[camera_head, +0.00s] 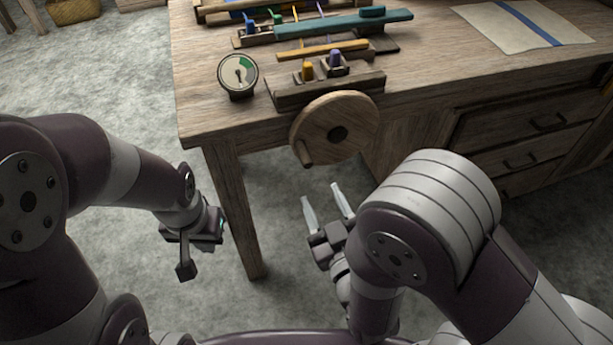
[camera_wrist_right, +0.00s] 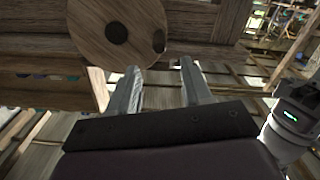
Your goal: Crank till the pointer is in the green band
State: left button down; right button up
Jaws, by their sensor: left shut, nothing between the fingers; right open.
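The round wooden crank wheel (camera_head: 343,112) is on the front of the loom at the table's edge. Its handle knob (camera_head: 303,153) sits at the wheel's lower left. The wheel also shows in the right wrist view (camera_wrist_right: 92,28), with the knob (camera_wrist_right: 159,41) at its right. The dial gauge (camera_head: 238,73) stands left of the loom; its green band is at the upper right and its dark pointer points down, outside the band. My right gripper (camera_head: 326,196) is open and empty, below the wheel, apart from the knob. My left gripper (camera_head: 184,272) is shut and empty, left of the table leg.
The wooden table (camera_head: 215,118) carries the loom, with coloured shuttles and pegs (camera_head: 307,70) behind the wheel. A cloth with a blue stripe (camera_head: 500,27) lies at the right. Drawers (camera_head: 540,122) fill the table's front right. A table leg (camera_head: 236,215) stands between my grippers.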

aim_at(309, 166)
jog(key=b+x, duration=0.1)
jog(key=x, duration=1)
jog(key=shift+w+b, duration=0.25)
jog(key=shift+b, duration=0.05)
grip_shut()
